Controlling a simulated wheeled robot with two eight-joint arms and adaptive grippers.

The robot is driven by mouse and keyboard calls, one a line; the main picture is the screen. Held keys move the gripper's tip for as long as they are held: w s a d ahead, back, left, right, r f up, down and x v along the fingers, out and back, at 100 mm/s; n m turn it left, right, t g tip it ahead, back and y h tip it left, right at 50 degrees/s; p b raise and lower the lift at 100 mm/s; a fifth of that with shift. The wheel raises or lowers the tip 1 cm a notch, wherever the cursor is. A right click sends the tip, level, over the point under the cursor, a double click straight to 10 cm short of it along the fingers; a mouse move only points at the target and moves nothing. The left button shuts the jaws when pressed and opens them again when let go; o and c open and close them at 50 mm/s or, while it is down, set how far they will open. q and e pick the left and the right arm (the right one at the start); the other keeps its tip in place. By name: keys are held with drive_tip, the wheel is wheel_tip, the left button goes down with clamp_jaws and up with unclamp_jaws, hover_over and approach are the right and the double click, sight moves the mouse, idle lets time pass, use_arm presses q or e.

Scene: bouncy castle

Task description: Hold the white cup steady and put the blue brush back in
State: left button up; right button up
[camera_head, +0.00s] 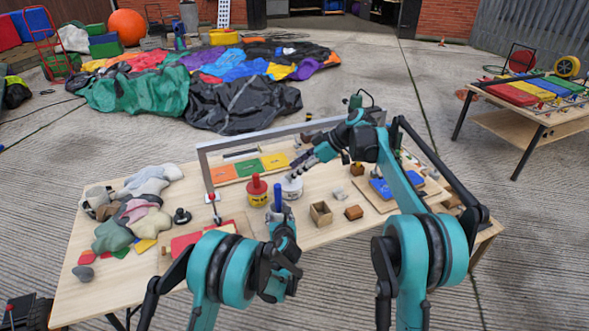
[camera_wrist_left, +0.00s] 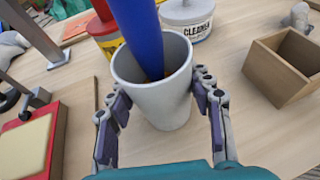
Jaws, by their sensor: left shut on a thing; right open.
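The white cup (camera_wrist_left: 165,100) stands upright on the table between the fingers of my left gripper (camera_wrist_left: 162,118), which is shut on it. In the head view my left gripper (camera_head: 283,228) hides most of the cup. The blue brush (camera_wrist_left: 148,35) stands in the cup's mouth, its blue handle up and a brownish part down inside. The handle also shows in the head view (camera_head: 277,196). My right gripper (camera_head: 296,167) is open and empty, above and behind the brush, near the white cleaner tub (camera_head: 291,188), apart from the brush.
A yellow can with a red top (camera_head: 257,190) and the cleaner tub stand just behind the cup. An open wooden box (camera_head: 320,213) and a wooden block (camera_head: 354,212) are to its right. Cloths (camera_head: 135,215) and a red pad (camera_head: 190,243) lie left. A grey frame (camera_head: 203,165) spans the back.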

use_arm(q)
drive_tip(key=o, duration=1.3)
